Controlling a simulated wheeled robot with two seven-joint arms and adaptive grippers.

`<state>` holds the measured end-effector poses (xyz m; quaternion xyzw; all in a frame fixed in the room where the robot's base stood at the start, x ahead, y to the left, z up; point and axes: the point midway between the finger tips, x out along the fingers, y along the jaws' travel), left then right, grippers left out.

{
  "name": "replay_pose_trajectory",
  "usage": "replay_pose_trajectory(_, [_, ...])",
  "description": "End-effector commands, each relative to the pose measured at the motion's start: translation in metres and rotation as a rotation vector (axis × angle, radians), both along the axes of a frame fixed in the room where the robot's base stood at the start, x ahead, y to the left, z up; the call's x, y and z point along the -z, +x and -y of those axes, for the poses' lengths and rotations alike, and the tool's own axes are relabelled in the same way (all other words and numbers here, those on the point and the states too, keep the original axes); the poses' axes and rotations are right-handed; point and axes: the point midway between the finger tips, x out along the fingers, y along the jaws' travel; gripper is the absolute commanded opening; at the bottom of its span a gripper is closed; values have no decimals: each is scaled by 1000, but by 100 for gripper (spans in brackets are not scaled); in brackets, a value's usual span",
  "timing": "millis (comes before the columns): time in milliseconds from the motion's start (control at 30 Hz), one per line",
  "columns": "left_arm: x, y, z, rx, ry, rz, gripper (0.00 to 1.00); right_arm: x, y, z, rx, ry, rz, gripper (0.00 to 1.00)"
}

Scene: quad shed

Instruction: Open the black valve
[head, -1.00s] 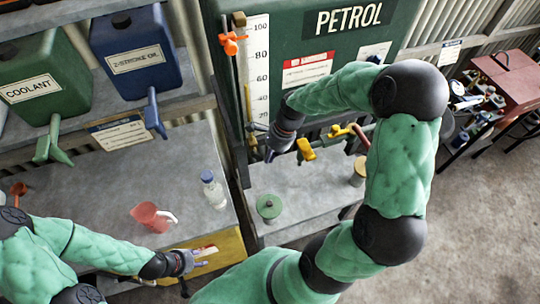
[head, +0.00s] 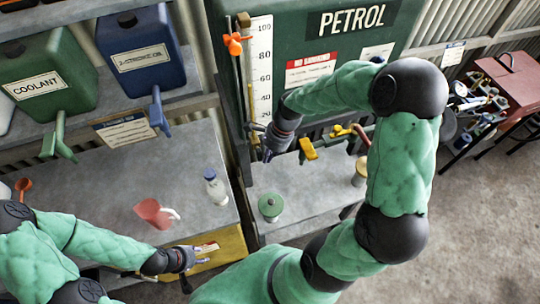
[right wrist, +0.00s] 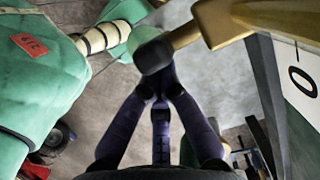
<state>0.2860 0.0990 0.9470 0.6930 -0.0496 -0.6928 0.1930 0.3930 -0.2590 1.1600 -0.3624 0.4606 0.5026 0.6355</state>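My right gripper (head: 265,142) is at the lower left front of the green petrol tank (head: 300,45), left of the yellow valve (head: 307,150). In the right wrist view its dark fingers (right wrist: 158,90) come close together just below a dark rounded end (right wrist: 155,56) on a brass-coloured fitting (right wrist: 212,24). This dark end may be the black valve; the gripper covers that spot in the head view. I cannot tell whether the fingers touch it or grip it. My left gripper (head: 192,258) looks open and empty, by the front of a yellow cabinet.
A pink jug (head: 152,213) and a bottle (head: 215,188) stand on the left bench. A green-lidded jar (head: 270,207) stands below the tank. An orange handle (head: 235,41) is beside the tank's scale. Coolant (head: 45,85) and blue oil (head: 140,55) containers are on the left shelf.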

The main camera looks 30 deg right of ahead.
Motion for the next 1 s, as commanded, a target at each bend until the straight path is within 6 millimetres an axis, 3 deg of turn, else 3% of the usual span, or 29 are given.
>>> replay_pose_trajectory(267, [0,0,0,0,0,0,40,-21,5,8,8,-6,19,0])
replay_pose_trajectory(700, [0,0,0,0,0,0,40,-96,-6,31,3,-2,8,0])
replay_pose_trajectory(1000, [0,0,0,0,0,0,40,-115,-10,37,1,-1,3,0])
